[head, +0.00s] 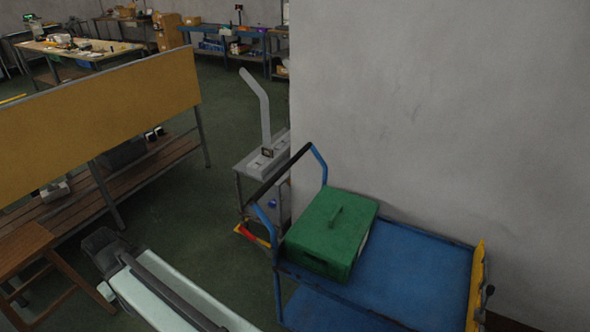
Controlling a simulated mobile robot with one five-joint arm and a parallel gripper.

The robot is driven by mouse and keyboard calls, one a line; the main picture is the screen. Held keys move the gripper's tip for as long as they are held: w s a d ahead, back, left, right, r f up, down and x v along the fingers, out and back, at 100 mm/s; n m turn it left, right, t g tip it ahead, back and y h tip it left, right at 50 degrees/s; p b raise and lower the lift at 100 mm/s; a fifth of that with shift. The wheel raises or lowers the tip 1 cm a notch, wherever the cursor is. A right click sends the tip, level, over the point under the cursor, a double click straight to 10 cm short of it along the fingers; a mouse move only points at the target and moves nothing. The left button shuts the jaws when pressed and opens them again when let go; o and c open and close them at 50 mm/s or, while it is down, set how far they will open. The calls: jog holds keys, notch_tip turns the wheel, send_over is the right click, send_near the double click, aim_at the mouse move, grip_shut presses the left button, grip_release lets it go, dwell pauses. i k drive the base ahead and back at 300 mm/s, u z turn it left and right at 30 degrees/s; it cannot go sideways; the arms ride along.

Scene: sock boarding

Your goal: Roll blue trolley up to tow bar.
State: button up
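The blue trolley (420,275) stands at the lower right, alongside the pale wall. Its two blue handle posts carry a black push bar (280,176) at the left end. A green lidded box (333,231) sits on its top deck near that handle. A yellow end panel (476,290) is at its right end, and its wheels are hidden. I cannot make out a tow bar for certain. My pale arm link (165,290) with a dark joint reaches up from the bottom edge, left of and apart from the trolley. My gripper's fingers do not show.
A grey machine (262,172) with a bent upright form stands behind the handle, by the wall corner. A red-and-yellow piece (252,236) is low in front. A yellow-panelled bench (100,104) and wooden stool (22,248) are left. Green floor (190,205) between is clear.

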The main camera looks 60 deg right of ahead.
aim_at(404, 278)
jog(key=u, duration=0.1)
jog(key=i, duration=0.9)
jog(key=z, duration=0.1)
